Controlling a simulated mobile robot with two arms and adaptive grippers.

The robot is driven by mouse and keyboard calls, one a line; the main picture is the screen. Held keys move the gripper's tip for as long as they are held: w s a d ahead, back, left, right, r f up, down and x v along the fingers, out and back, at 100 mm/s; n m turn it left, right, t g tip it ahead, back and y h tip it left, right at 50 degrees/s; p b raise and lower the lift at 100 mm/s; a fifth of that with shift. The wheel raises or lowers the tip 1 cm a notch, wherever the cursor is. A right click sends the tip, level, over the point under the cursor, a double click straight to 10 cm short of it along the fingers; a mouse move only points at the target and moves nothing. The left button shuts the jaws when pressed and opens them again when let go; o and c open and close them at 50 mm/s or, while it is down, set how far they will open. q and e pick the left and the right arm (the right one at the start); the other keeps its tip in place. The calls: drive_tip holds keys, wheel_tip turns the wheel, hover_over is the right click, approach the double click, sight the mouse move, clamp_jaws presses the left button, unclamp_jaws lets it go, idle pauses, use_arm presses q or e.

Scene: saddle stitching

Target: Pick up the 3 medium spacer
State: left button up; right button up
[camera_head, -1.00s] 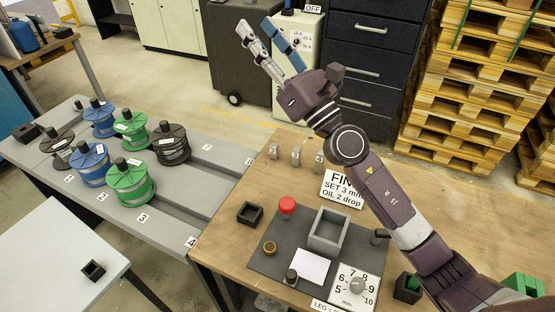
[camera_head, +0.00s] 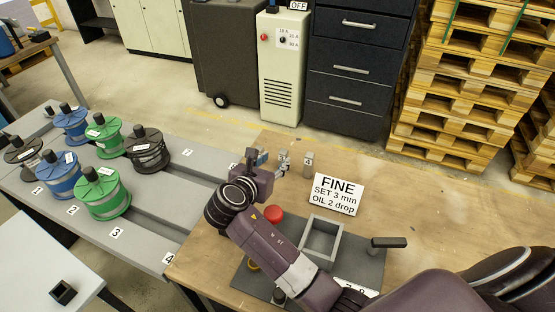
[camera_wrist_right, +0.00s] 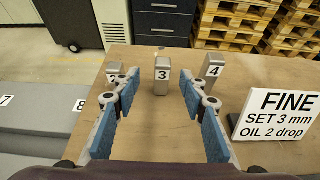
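The medium spacer (camera_wrist_right: 161,82) is a small grey upright block labelled 3, standing on the wooden table. My right gripper (camera_head: 273,159) is open and empty, low over the table's back edge. In the right wrist view, the blue-padded fingers of this gripper (camera_wrist_right: 160,98) lie left and right of the spacer, which appears centred just beyond or between the tips; I cannot tell how deep. Spacer 4 (camera_wrist_right: 211,69) stands to the right and also shows in the head view (camera_head: 308,164). Spacer 2 (camera_wrist_right: 115,70) stands to the left, partly hidden by a finger. My left gripper is out of view.
A sign reading FINE, SET 3 mm, OIL 2 drop (camera_head: 336,194) stands right of the spacers. A red button (camera_head: 274,213) and an open grey box (camera_head: 320,237) are nearer. Wire spools (camera_head: 103,195) stand on the grey bench (camera_head: 150,225) at left.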

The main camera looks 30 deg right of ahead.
sight(282, 156)
drive_tip(key=x, duration=0.7)
drive_tip(key=shift+s+d+f+p, duration=0.1)
drive_tip(key=shift+s+p, duration=0.05)
drive_tip(key=shift+p, duration=0.2)
drive_tip(key=shift+c, duration=0.6)
clamp_jaws()
